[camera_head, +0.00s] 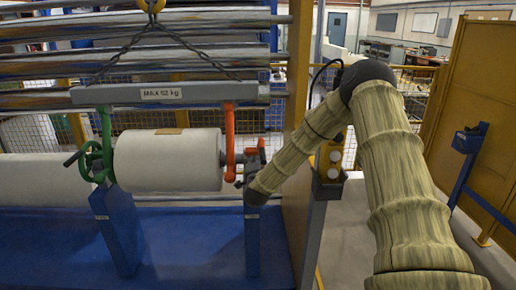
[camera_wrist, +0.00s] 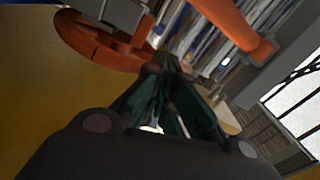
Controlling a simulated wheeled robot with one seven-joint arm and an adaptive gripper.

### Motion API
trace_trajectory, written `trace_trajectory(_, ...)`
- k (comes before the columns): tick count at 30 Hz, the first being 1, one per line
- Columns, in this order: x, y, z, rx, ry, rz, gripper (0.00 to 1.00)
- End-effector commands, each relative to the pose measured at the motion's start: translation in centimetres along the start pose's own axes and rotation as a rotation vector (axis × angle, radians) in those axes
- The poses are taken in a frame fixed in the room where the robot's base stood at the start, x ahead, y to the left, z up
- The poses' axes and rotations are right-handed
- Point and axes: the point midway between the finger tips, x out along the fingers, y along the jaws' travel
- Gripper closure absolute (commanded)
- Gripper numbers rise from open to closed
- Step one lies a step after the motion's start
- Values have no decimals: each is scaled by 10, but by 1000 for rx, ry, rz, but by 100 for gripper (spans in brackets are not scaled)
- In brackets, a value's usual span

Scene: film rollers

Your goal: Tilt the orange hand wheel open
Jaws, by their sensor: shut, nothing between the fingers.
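The orange hook (camera_head: 229,142) hangs at that end and also shows in the wrist view (camera_wrist: 228,28).
A green hand wheel (camera_head: 88,160) is at the roller's left end. Blue posts (camera_head: 118,235) stand under both ends. A grey lifting beam (camera_head: 170,94) hangs on chains above. A control box (camera_head: 330,165) and yellow post stand close to my arm.

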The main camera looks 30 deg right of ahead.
Motion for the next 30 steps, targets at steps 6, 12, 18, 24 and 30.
trace_trajectory(6,0,1,-1,0,2,1,100)
trace_trajectory(12,0,1,-2,0,2,1,100)
trace_trajectory(18,0,3,-6,0,2,0,100)
trace_trajectory(24,0,5,-10,0,2,-1,100)
trace_trajectory(30,0,7,-14,0,3,0,100)
